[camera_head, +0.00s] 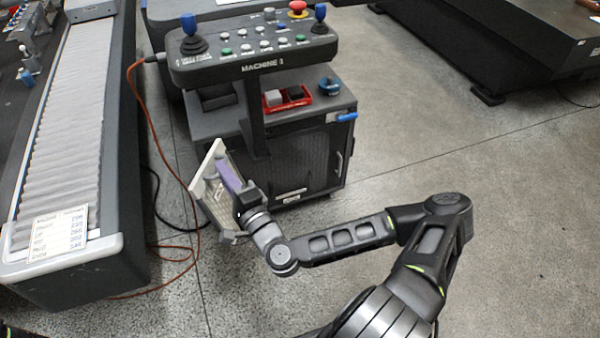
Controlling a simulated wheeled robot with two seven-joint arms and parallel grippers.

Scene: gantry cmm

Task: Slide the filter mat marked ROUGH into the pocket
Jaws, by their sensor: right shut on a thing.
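My right gripper (240,197) is at the left front side of the machine cart. It is shut on a tilted flat piece with a purple strip (227,176), which appears to be the filter mat. No ROUGH marking can be read on it. A pale, light-edged panel or frame (207,158) stands close around the piece; I cannot tell whether this is part of the mat or the pocket. I cannot tell whether any of the mat is inside the pocket. The gripper hides part of the held piece. My left gripper is not in view.
The cart (318,165) carries a MACHINE control panel (252,62) with joysticks and a red tray (287,98). An orange cable (152,120) runs down to the floor at the left. A long ribbed machine bed (62,120) stands at left.

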